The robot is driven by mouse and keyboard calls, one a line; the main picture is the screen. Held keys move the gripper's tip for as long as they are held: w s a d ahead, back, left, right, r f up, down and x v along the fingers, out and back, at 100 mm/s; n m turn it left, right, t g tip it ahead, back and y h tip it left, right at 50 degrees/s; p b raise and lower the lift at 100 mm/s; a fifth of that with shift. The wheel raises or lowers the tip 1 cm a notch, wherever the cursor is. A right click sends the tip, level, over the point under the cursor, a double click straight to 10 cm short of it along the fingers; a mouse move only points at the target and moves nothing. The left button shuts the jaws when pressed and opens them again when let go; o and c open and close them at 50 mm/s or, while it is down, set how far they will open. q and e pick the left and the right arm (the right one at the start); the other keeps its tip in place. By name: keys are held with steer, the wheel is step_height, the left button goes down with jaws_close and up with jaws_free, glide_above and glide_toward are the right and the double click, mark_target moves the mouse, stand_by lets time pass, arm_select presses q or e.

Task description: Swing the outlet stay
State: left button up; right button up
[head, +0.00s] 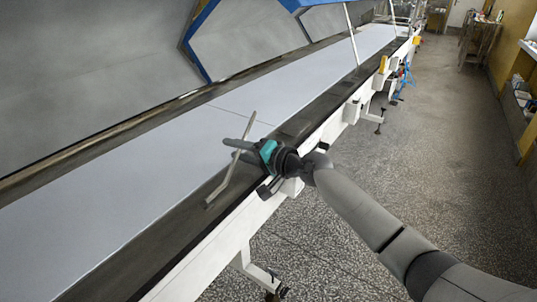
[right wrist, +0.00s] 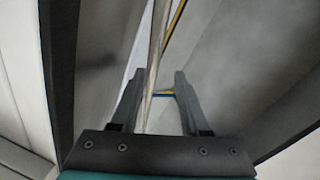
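The outlet stay appears to be the thin bent metal rod (head: 247,129) at the near edge of the long conveyor; its lower end bends near the dark side rail. My right gripper (head: 231,148) reaches in from the right at the middle of the rod, with its fingers pointing left across it. In the right wrist view the two fingers (right wrist: 160,78) stand apart, and the rod (right wrist: 155,60) runs between them, closer to the left finger. A gap shows on the right, so the gripper is not closed on the rod. My left gripper is out of view.
The conveyor's pale belt (head: 120,188) runs from lower left to the far top. Its dark rail (head: 300,122) and white frame (head: 222,240) lie under my right gripper. Grey blue-edged panels (head: 245,40) stand behind. The speckled floor (head: 440,130) at right is open.

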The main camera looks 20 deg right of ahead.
steer(key=v, duration=1.2)
steer(key=shift+s+p, duration=0.15)
steer(key=shift+p, duration=0.25)
steer(key=shift+r, duration=0.1)
